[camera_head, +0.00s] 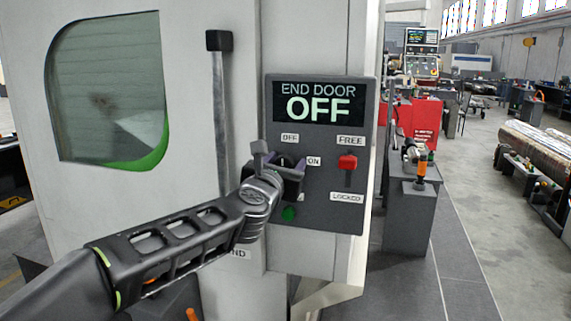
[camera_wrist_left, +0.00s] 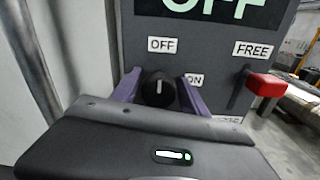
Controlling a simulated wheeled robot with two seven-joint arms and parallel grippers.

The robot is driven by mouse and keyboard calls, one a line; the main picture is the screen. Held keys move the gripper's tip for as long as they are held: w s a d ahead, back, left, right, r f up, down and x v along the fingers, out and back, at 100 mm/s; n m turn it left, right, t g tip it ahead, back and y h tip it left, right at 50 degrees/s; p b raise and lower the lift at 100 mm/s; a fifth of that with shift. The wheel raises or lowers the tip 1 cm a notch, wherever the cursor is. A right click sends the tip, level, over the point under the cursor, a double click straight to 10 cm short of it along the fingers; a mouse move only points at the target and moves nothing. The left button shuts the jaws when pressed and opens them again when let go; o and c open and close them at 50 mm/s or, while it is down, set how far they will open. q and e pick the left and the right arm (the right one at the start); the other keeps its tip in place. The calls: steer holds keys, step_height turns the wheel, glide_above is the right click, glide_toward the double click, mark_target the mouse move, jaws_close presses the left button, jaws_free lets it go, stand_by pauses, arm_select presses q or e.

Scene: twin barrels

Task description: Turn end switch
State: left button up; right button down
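The control panel (camera_head: 320,210) is a dark grey box on the machine's wall, with a display (camera_head: 318,101) reading END DOOR OFF. The end switch is a black round knob (camera_wrist_left: 158,89) with a white mark pointing roughly up, below the OFF label (camera_wrist_left: 163,45) and left of the ON label (camera_wrist_left: 194,80). My left gripper (camera_head: 279,165) is at the knob. In the left wrist view its two purple fingers (camera_wrist_left: 160,92) stand apart on either side of the knob, and whether they touch it is unclear. In the head view the gripper hides most of the knob. My right gripper is not in view.
A red lever (camera_head: 347,162) sits between the FREE and LOCKED labels, right of the knob. A green button (camera_head: 289,214) is below the gripper. A vertical door handle (camera_head: 219,120) stands left of the panel.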

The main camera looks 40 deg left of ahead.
arm_select(q)
jaws_close()
stand_by(0.3)
steer(key=shift+m, duration=0.5)
steer(key=m, duration=0.3)
steer(key=shift+f+b, duration=0.1)
steer(key=shift+b, duration=0.3)
steer(key=m, duration=0.9)
steer(key=shift+m, duration=0.3)
steer(key=m, duration=0.4)
steer(key=shift+d+f+m, duration=0.1)
steer(key=shift+m, duration=0.3)
